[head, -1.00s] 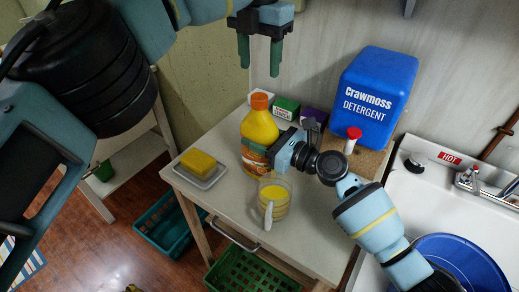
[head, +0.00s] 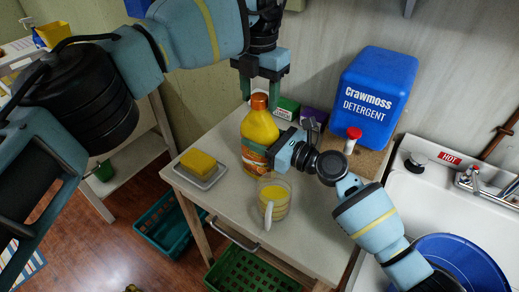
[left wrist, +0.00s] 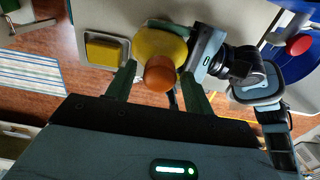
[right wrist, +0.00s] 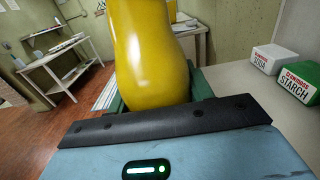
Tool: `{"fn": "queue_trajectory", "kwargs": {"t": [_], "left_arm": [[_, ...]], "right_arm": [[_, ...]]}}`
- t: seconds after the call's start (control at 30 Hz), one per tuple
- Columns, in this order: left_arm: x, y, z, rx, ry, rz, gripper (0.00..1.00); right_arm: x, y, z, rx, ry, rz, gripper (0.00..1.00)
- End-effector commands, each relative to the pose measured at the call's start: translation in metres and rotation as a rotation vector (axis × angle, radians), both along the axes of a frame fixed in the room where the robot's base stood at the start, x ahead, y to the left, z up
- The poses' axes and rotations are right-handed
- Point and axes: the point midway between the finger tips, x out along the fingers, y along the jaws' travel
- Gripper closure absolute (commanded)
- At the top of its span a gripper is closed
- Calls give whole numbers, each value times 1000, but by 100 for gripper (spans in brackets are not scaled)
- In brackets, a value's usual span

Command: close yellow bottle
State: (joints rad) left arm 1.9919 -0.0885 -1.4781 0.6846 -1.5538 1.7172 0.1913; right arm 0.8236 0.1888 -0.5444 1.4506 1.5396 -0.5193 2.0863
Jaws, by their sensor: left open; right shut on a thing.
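The yellow bottle (head: 259,128) stands upright on the small table, with an orange cap (head: 259,101) on its top. I cannot tell how tight the cap sits. My right gripper (head: 276,158) is shut on the bottle's body from the right; in the right wrist view the yellow body (right wrist: 152,55) fills the space between the fingers. My left gripper (head: 261,97) is open and points down at the cap, its fingers on either side. The left wrist view shows the cap (left wrist: 160,74) between the spread fingers, with gaps at both sides.
A clear cup of yellow liquid (head: 279,191) stands in front of the bottle. A yellow sponge (head: 198,162) lies on a dish to the left. Small boxes (head: 286,108) stand behind, and a blue detergent container (head: 375,90) at the back right. A sink (head: 440,190) is to the right.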

Motion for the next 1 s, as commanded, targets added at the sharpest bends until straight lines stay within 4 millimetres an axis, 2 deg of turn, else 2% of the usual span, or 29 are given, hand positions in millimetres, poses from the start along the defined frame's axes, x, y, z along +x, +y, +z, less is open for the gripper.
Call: {"fn": "queue_trajectory", "kwargs": {"t": [0.13, 0.4, 0.5, 0.7, 0.73, 0.9, 1.0], "left_arm": [[0, 0, 0, 0, 0, 0, 48], [0, 0, 0, 0, 0, 0, 83], [0, 0, 0, 0, 0, 0, 93], [0, 0, 0, 0, 0, -6, 93], [0, 0, 0, 0, 0, -6, 63], [0, 0, 0, 0, 0, -6, 41], [0, 0, 0, 0, 0, -5, 41]], "right_arm": [[0, 0, -1, -1, 0, -1, 100], [0, 0, -1, -1, 0, -1, 100], [0, 0, -1, -1, 0, -1, 100], [0, 0, -1, -1, 0, -1, 100], [0, 0, -1, -1, 0, -1, 100], [0, 0, -1, -2, 0, -1, 100], [0, 0, -1, -1, 0, -1, 100]]}}
